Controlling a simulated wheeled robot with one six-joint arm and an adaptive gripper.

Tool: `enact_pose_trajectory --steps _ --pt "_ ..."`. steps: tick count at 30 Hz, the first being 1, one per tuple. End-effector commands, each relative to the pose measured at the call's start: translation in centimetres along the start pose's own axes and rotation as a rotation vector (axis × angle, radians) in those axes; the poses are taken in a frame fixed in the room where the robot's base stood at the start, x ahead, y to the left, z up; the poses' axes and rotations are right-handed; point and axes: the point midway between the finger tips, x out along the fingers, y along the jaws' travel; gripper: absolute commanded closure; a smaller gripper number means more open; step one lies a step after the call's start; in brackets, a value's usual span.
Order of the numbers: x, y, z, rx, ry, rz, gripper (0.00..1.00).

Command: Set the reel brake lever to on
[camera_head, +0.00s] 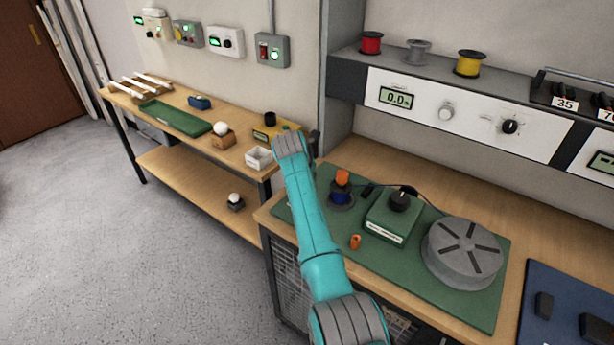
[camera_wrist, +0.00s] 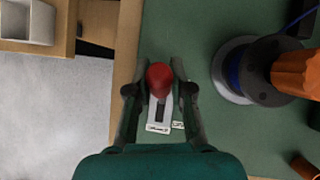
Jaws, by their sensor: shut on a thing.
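The reel brake lever (camera_wrist: 160,78) shows in the wrist view as a red knob above a pale slotted plate (camera_wrist: 161,113) with small labels, too small to read surely. My gripper (camera_wrist: 161,74) has its two dark fingers on either side of the red knob, shut on it. In the head view my teal arm hides the lever and most of the gripper. A reel with blue winding (camera_wrist: 234,68) and an orange top (camera_wrist: 297,73) stands right of the lever in the wrist view. It also shows in the head view (camera_head: 341,196).
The green mat (camera_head: 398,262) also holds a green box with a black knob (camera_head: 388,216), a small orange piece (camera_head: 355,242) and a large grey slotted disc (camera_head: 462,252). A side bench with a white tray (camera_head: 259,159) stands to the left.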

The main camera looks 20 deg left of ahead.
Motion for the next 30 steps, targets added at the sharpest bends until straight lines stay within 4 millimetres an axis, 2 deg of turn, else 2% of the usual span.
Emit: enact_pose_trajectory --steps 1,3,4,13,17,22,30 --pt "0.1 -0.1 0.0 0.001 0.000 0.000 0.72" --pt "0.1 -0.1 0.0 0.001 0.000 0.000 0.54" --pt "0.1 -0.1 0.0 0.001 0.000 0.000 0.53" --pt "-0.1 0.0 0.0 0.000 -0.001 0.000 0.53" --pt "-0.8 0.0 0.1 0.000 -0.003 0.001 0.53" --pt "-3.0 0.0 0.0 0.001 -0.003 0.002 0.53" --pt "-8.3 0.0 0.0 0.000 -0.002 0.002 0.53"
